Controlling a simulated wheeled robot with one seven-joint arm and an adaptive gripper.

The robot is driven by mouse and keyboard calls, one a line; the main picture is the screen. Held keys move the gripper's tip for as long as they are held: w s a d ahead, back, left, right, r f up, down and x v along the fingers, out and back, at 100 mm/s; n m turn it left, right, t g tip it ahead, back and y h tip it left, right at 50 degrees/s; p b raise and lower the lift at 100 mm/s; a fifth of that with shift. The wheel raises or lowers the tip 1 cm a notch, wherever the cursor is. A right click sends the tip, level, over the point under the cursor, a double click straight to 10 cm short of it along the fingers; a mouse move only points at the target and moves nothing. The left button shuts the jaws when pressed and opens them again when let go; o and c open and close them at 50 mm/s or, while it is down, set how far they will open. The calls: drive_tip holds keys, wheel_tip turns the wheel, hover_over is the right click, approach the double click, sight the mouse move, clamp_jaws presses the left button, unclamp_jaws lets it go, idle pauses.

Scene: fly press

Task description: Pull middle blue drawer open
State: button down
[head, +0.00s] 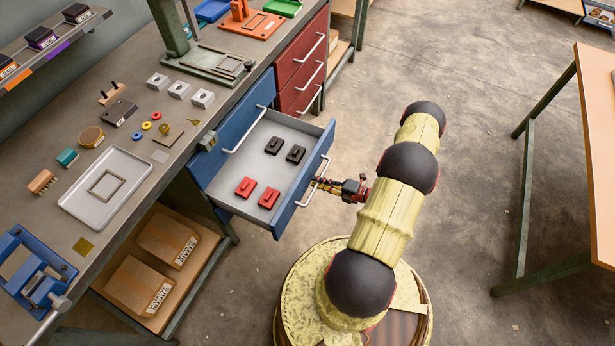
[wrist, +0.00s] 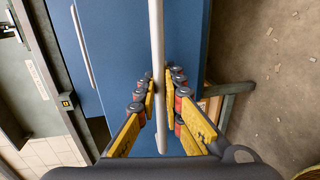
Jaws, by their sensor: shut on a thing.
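A blue drawer (head: 306,190) below the upper blue front stands pulled out from the bench, its grey inside showing. Two red blocks and two dark blocks lie in it. Its pale bar handle (head: 325,168) is on the outer front face. My gripper (head: 316,185) is at this handle and shut on it. In the wrist view the fingers (wrist: 161,85) sit on both sides of the handle bar (wrist: 156,45), with the blue drawer front (wrist: 125,60) behind. The exact finger contact is partly hidden.
Another blue front with a handle (head: 247,132) is closed above the open drawer. Red drawers (head: 302,72) are closed beside it. Cardboard boxes (head: 140,285) sit on a low shelf. Another table (head: 596,150) stands at the right, with open floor (head: 470,120) between.

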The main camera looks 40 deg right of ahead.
drive_tip(key=shift+v, duration=0.8)
drive_tip(key=shift+f, duration=0.2)
drive_tip(key=c, duration=2)
unclamp_jaws()
drive_tip(key=shift+o, duration=0.2)
drive_tip(key=v, duration=1.2)
